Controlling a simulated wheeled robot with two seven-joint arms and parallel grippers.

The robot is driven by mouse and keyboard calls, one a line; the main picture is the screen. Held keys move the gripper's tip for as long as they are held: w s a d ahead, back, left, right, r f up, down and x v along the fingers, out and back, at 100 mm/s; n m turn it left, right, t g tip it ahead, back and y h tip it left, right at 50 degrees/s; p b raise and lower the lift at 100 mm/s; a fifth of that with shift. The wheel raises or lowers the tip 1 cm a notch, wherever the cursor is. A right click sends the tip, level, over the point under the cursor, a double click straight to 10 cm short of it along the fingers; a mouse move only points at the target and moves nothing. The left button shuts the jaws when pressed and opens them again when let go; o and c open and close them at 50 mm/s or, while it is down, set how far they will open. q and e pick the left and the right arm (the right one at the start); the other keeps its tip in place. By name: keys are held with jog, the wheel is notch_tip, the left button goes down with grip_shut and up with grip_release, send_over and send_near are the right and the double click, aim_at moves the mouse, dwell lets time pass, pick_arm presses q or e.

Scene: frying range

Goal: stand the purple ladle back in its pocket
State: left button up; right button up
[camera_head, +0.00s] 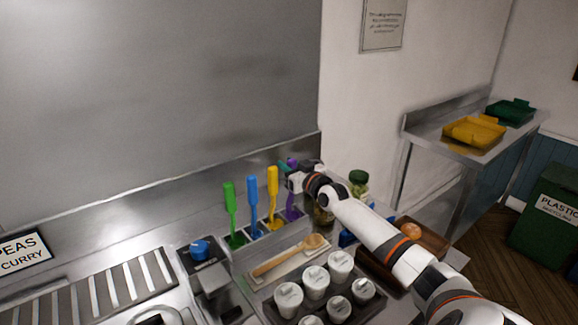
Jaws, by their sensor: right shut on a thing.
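The purple ladle (291,208) is upright at the right end of the ladle rack (262,240). Its lower part shows below my right gripper (290,181), and a bit of purple shows above it. My right gripper is shut on the ladle's upper part, its arm reaching in from the lower right. I cannot tell whether the ladle's lower end is inside its pocket or just above it. A green ladle (230,205), a blue ladle (252,195) and a yellow ladle (272,190) stand in the pockets to its left. My left gripper is out of view.
A wooden spoon (285,258) lies on a pale rest in front of the rack. Several white-topped pots (341,262) stand in a dark tray nearer me. Jars (357,184) and a wooden board (430,241) are right of the rack, near my arm. A steel wall rises behind.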

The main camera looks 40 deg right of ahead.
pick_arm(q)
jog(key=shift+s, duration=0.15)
pick_arm(e)
jog(key=o, duration=0.6)
jog(key=shift+c, duration=0.2)
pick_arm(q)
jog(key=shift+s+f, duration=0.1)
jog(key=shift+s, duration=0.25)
pick_arm(e)
jog(key=o, duration=0.4)
jog(key=shift+o, duration=0.2)
jog(key=shift+s, duration=0.1)
jog(key=shift+s+a, duration=0.15)
jog(key=shift+s, duration=0.2)
pick_arm(q)
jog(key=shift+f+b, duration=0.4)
jog(key=shift+b, duration=0.05)
pick_arm(e)
jog(key=s+a, duration=0.1)
jog(key=s, duration=1)
